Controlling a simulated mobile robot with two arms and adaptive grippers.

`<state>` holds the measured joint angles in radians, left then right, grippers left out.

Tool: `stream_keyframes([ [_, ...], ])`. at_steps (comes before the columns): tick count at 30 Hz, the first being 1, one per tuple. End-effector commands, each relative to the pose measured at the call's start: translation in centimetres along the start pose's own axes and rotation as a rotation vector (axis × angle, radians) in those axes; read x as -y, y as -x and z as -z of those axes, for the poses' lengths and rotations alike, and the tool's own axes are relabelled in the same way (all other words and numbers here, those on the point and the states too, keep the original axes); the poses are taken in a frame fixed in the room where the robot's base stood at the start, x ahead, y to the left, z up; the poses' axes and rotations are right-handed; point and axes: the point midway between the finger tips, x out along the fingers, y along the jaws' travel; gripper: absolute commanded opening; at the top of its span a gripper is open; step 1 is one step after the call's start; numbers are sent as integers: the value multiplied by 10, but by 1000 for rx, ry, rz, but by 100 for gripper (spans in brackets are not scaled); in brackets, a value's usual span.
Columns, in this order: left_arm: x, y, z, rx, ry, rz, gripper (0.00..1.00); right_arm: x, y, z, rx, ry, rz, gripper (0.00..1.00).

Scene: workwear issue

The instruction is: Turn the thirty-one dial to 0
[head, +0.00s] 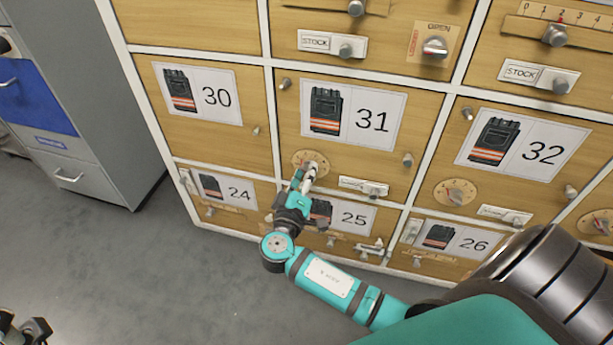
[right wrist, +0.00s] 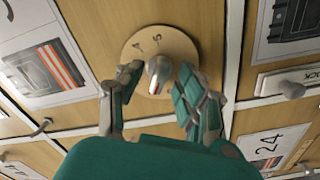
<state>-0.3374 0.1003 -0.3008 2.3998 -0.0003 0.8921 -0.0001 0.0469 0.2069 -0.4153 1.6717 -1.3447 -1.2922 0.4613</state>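The thirty-one dial (head: 312,163) is a round wooden disc with a silver knob, low on the door with the 31 label (head: 353,113). In the right wrist view the dial's disc (right wrist: 138,45) shows small marks at its upper edge, and its knob (right wrist: 159,70) carries a red mark. My right gripper (head: 303,176) is at this dial and hides part of it in the head view. In the right wrist view its fingers (right wrist: 158,84) stand on either side of the knob, with what look like narrow gaps. My left gripper (head: 24,330) shows only partly at the lower left corner.
Below is the 25 door (head: 354,217), partly behind my right arm. A slider with a white stock label (head: 363,187) sits right of the dial. Another dial (head: 455,193) is on door 32. A grey cabinet (head: 95,100) stands left; the floor between is clear.

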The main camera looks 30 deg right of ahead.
Motion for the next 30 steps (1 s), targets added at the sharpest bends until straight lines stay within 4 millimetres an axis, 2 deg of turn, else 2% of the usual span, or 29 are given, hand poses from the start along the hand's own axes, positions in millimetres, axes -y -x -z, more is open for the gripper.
stream_keyframes([
  [8, 0, -2, 0, -8, -1, -3, 69, 0, -2, 0, 0, 0, 1, 38],
  [17, 0, -2, 0, -6, -1, -2, 69, 0, -1, 0, -1, 0, 1, 0],
  [30, 0, -6, 4, -4, 0, 4, 69, -1, -1, 1, -1, 47, 2, 0],
])
